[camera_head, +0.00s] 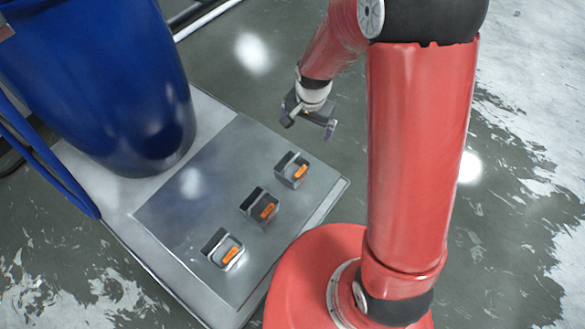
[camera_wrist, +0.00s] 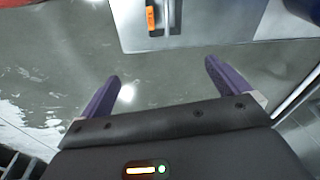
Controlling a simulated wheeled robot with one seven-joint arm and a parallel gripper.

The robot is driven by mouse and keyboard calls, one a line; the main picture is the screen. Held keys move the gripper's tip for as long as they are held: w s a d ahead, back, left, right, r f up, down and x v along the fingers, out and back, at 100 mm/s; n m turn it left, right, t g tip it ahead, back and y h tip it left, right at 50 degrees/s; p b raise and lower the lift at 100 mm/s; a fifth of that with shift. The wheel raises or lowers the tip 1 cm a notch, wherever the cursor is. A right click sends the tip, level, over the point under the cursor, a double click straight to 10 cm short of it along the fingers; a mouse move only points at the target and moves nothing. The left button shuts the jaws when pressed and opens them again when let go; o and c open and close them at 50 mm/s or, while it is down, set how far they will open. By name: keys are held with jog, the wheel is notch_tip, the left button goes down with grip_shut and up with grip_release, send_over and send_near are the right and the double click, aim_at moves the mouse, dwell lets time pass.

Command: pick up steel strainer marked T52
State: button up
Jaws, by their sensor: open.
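Three small steel strainers with orange tags stand in a row on a grey metal plate (camera_head: 185,215) in the head view: a far one (camera_head: 287,164), a middle one (camera_head: 253,203) and a near one (camera_head: 217,243). The tag markings are too small to read, so I cannot tell which is T52. My gripper (camera_head: 309,122) is open and empty, above and beyond the far strainer, apart from it. In the wrist view its two purple fingers (camera_wrist: 161,88) are spread over floor. An orange tag (camera_wrist: 151,18) and part of a strainer show at the top there.
A large blue barrel (camera_head: 110,80) stands on the pale platform (camera_head: 85,170) left of the plate. A blue tube (camera_head: 50,160) runs beside the barrel. The wet, patchy floor (camera_head: 240,100) is open beyond the plate.

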jog(key=m+g, duration=0.1)
send_over(292, 162)
notch_tip(292, 162, down, 9)
jog(key=shift+m+g, duration=0.3)
jog(key=shift+m, duration=0.1)
jog(key=f, duration=0.6)
jog(key=shift+a+f, duration=0.2)
jog(key=shift+f, duration=0.05)
jog(key=f, duration=0.8)
jog(key=shift+w+d+f+b, duration=0.1)
jog(key=shift+w+d+b, duration=0.1)
jog(key=shift+w+b, duration=0.15)
jog(key=c, duration=1)
jog(key=shift+o, duration=0.2)
